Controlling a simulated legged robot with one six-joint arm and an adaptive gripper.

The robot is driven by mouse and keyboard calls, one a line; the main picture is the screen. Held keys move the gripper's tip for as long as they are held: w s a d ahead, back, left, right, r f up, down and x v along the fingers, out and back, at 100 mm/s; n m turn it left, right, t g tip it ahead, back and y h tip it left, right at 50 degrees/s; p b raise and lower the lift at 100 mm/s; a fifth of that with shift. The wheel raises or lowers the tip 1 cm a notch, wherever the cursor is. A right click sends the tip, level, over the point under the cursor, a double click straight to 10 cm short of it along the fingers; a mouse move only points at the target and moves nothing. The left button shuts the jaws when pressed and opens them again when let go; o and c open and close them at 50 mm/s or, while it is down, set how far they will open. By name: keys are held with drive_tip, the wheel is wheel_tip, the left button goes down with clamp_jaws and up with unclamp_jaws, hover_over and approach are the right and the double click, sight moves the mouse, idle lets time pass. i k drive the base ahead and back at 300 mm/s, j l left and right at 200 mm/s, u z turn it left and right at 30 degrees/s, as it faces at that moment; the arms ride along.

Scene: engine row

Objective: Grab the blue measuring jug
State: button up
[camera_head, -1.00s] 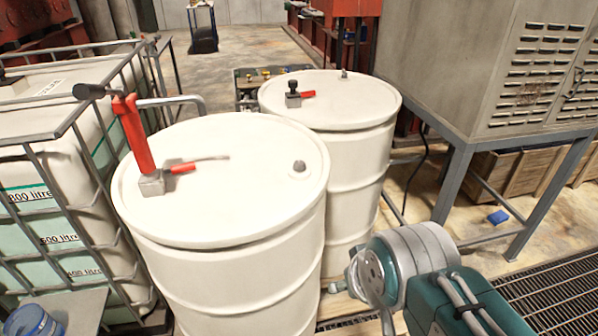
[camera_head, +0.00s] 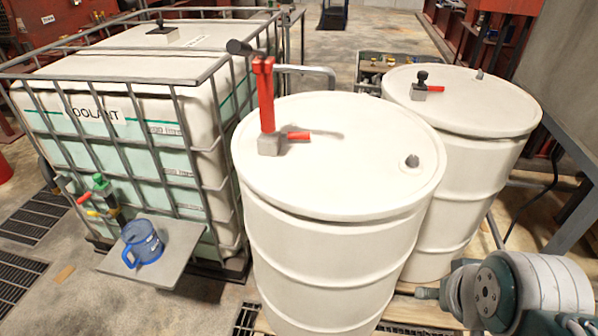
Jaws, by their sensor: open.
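The blue measuring jug (camera_head: 146,242) is at the lower left of the head view. It stands on a small grey metal shelf (camera_head: 178,262) at the front of the caged coolant tank, with its handle towards the left. A tap with a green top and red and yellow handles (camera_head: 104,190) is just behind and to the left of the jug. Part of my arm shows at the lower right, far from the jug, beyond the near drum. My gripper's fingers are not in view.
A white drum (camera_head: 335,215) with a red-levered pump stands between my arm and the jug. A second white drum (camera_head: 455,150) is behind it. The coolant tank cage (camera_head: 190,150) rises behind the jug. Open floor (camera_head: 110,305) lies in front of the shelf.

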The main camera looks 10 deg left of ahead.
sight(140, 237)
drive_tip(key=k+j+u, duration=0.15)
drive_tip(key=j+u, duration=0.15)
drive_tip(key=u, duration=0.2)
drive_tip(key=k+j+u, duration=0.1)
drive_tip(key=j+u, duration=0.25)
drive_tip(key=u, duration=0.15)
drive_tip(key=j+u, duration=0.35)
drive_tip(key=u, duration=0.15)
drive_tip(key=i+j+u, duration=0.15)
drive_tip(key=i+u, duration=0.15)
drive_tip(key=i+j+u, duration=0.15)
drive_tip(key=i, duration=0.25)
drive_tip(key=i+u, duration=0.1)
drive_tip(key=i, duration=0.35)
drive_tip(key=i+j+z, duration=0.15)
drive_tip(key=i+z, duration=0.3)
drive_tip(key=i+j+z, duration=0.35)
drive_tip(key=z, duration=0.15)
drive_tip(key=i, duration=0.05)
